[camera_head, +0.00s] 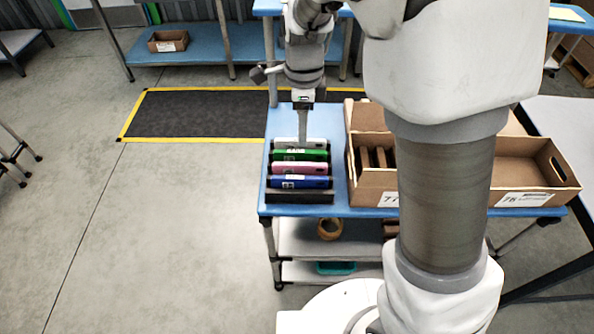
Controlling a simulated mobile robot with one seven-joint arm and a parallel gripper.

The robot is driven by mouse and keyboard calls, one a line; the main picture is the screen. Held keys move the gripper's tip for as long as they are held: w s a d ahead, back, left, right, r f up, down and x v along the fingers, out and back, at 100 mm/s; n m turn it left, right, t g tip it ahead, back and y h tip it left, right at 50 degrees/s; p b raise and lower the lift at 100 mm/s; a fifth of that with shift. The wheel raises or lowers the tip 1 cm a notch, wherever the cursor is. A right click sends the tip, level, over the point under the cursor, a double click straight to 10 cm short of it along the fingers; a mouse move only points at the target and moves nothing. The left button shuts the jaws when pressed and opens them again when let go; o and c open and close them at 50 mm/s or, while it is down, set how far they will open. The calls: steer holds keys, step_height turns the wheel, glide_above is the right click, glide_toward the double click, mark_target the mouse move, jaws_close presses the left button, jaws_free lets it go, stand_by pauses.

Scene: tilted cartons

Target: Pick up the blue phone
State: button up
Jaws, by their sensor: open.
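The blue phone (314,183) stands in a row of several phones near the front left corner of the blue table. A white label shows on its left part. It is between a pink phone (312,168) and a black front piece (300,197). My gripper (302,135) points down over the back end of the row, by the white-grey phone (318,144), behind the blue phone in the view. My gripper is open and does not touch the blue phone. Its fingertips are small here, and I cannot tell whether they touch the white-grey phone.
A green phone (318,156) stands between the white-grey and pink ones. Cardboard cartons (365,185) stand close to the right of the row on the blue table (277,128). My arm hides part of them. Floor to the left is clear.

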steer(key=b, duration=0.1)
glide_above(299, 177)
steer(key=f, duration=1.1)
steer(key=shift+d, duration=0.35)
steer(key=shift+a+f+b, duration=0.15)
steer(key=shift+f, duration=1.25)
steer(key=shift+a+f+b, duration=0.1)
steer(key=shift+f+b, duration=0.05)
steer(key=shift+f, duration=1.25)
jaws_close()
